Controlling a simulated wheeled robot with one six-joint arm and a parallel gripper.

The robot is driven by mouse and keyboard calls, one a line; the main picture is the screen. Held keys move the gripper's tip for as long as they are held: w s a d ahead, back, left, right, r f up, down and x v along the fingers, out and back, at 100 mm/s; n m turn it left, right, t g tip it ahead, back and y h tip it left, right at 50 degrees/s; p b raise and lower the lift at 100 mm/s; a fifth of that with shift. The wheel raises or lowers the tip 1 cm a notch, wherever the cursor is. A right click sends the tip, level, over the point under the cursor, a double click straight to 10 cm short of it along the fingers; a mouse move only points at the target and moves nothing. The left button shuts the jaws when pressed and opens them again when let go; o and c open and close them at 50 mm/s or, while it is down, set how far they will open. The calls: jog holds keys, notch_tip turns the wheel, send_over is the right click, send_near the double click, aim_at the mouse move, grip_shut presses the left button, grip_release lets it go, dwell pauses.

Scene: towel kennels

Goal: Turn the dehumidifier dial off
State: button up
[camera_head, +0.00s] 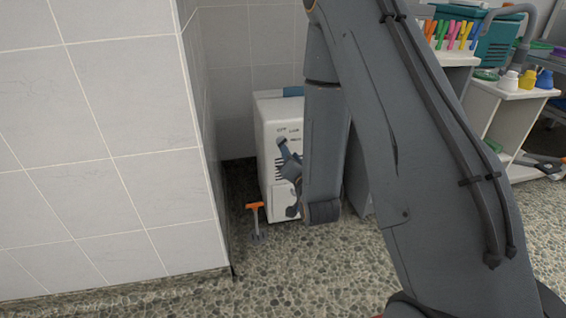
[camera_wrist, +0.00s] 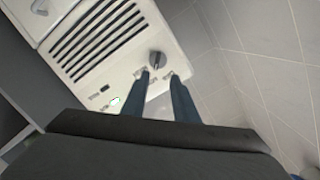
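The white dehumidifier (camera_head: 268,160) stands in the tiled corner in the head view, partly hidden behind my arm. In the wrist view its front panel (camera_wrist: 105,75) shows dark vent slots and a round dark dial (camera_wrist: 157,59). My gripper (camera_wrist: 158,74) is open, its two blue-grey fingers apart with the dial just beyond and between the tips. I cannot tell whether the fingers touch the dial. In the head view my gripper (camera_head: 284,146) is at the upper front of the dehumidifier. Printed labels (camera_head: 289,130) sit above the dial area, too small to read surely.
A tiled wall (camera_head: 110,150) stands close on the left. An orange-handled tool (camera_head: 255,218) stands on the pebbled floor before the dehumidifier. White shelving (camera_head: 500,105) with bottles and colourful items is at the right. Tiled wall (camera_wrist: 270,70) is beside the dehumidifier in the wrist view.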

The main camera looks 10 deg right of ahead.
aim_at(282, 143)
jog(key=w+f+t+b, duration=0.1)
jog(key=w+f+b, duration=0.1)
jog(key=w+b, duration=0.3)
jog(key=w, duration=0.3)
jog(key=shift+w+f+m, duration=0.15)
jog(key=shift+m, duration=0.15)
jog(key=shift+c, duration=0.6)
grip_shut()
